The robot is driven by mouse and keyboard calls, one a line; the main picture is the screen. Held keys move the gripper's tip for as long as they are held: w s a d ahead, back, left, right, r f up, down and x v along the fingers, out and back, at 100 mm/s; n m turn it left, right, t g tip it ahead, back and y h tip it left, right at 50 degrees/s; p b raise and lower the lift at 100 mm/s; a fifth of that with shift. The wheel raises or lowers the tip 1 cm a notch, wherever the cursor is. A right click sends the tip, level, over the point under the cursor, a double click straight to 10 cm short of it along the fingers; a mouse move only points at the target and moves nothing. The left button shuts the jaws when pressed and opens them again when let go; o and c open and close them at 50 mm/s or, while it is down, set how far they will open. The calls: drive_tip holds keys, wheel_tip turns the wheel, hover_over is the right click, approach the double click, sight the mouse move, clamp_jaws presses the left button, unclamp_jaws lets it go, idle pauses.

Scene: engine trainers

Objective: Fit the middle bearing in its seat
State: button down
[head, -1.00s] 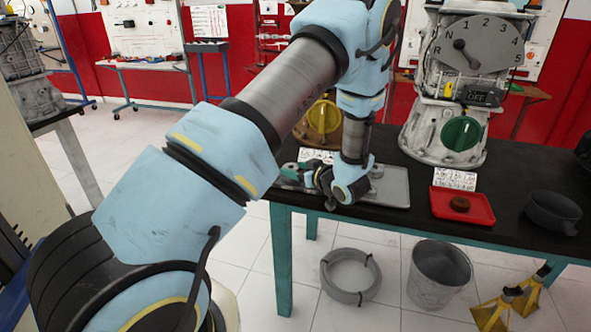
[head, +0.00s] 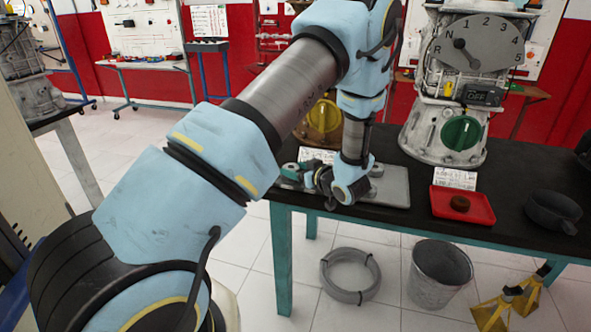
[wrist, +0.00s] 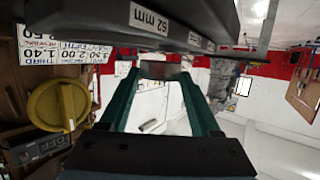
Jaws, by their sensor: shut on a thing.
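My gripper (wrist: 160,78) shows in the wrist view with two teal fingers, shut on a small grey-brown piece (wrist: 160,69), which I take for the middle bearing. Only part of the piece shows between the fingertips. The dark edge of a plate (wrist: 95,18) with a "52 mm" label crosses the top of this view, close to the fingertips; I cannot tell if the piece touches it. In the head view my gripper (head: 291,172) is at the left end of the grey plate (head: 396,187) on the black table. My wrist hides much of the plate, and the seats cannot be made out.
A gearbox trainer (head: 440,125) and a yellow-knobbed trainer (head: 322,117) stand behind. The table's front edge is close to my wrist.

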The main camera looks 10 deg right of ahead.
drive_tip(key=shift+f+b, duration=0.45)
drive_tip(key=shift+f, duration=0.3)
idle(0.3)
unclamp_jaws()
idle(0.4)
drive_tip(key=shift+s+d, duration=0.1)
drive_tip(key=b+v, duration=0.2)
drive_tip(key=v, duration=0.8)
drive_tip(key=shift+s+r, duration=0.15)
drive_tip(key=shift+s, duration=0.1)
